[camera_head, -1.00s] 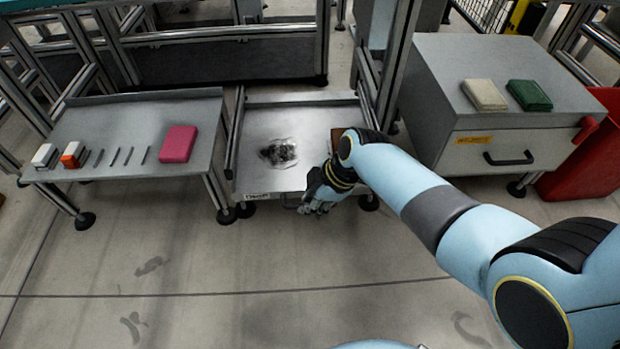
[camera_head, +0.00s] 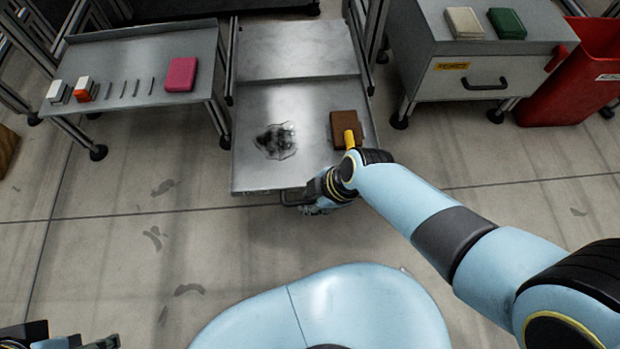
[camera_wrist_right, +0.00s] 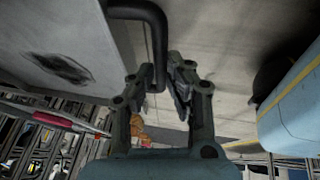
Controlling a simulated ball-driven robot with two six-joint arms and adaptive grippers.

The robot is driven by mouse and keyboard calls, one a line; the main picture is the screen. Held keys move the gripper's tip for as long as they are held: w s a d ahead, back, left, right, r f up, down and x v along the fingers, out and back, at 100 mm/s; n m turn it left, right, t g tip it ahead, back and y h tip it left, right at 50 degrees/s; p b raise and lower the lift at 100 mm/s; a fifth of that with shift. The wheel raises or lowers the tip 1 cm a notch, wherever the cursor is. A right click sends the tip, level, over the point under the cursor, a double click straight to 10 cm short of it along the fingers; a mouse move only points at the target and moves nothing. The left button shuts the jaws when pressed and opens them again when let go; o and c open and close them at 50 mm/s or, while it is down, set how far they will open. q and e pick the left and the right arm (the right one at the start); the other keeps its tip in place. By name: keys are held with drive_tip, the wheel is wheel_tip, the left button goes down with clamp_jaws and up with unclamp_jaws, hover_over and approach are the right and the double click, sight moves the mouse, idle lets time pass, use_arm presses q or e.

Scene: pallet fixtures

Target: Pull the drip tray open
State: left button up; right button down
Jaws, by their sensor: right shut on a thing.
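The drip tray (camera_head: 255,180) is a flat grey metal tray with a dark wet puddle (camera_head: 275,141) on it. It stands well out in front of its frame, below a bare metal plate (camera_head: 292,62). Its dark bar handle (camera_head: 290,198) is at the front edge. My right gripper (camera_head: 318,208) is at the handle's right part. In the right wrist view the black handle (camera_wrist_right: 153,30) runs down between the fingers of the gripper (camera_wrist_right: 162,82), which is shut on it. The left gripper (camera_head: 103,343) shows only partly at the bottom left corner; its jaws are unclear.
A brown block (camera_head: 344,122) with a yellow piece lies on the tray's right side. A side table (camera_head: 135,50) with a pink block and small items stands left. A grey drawer cabinet (camera_head: 440,85) and red bin (camera_head: 570,80) stand right. The floor before the tray is clear.

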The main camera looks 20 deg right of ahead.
drive_tip(key=shift+s+a+f, duration=0.1)
drive_tip(key=shift+s, duration=0.45)
drive_tip(key=c, duration=1.3)
unclamp_jaws()
drive_tip(key=shift+w, duration=0.1)
drive_tip(key=shift+c, duration=0.2)
drive_tip(key=v, duration=1.2)
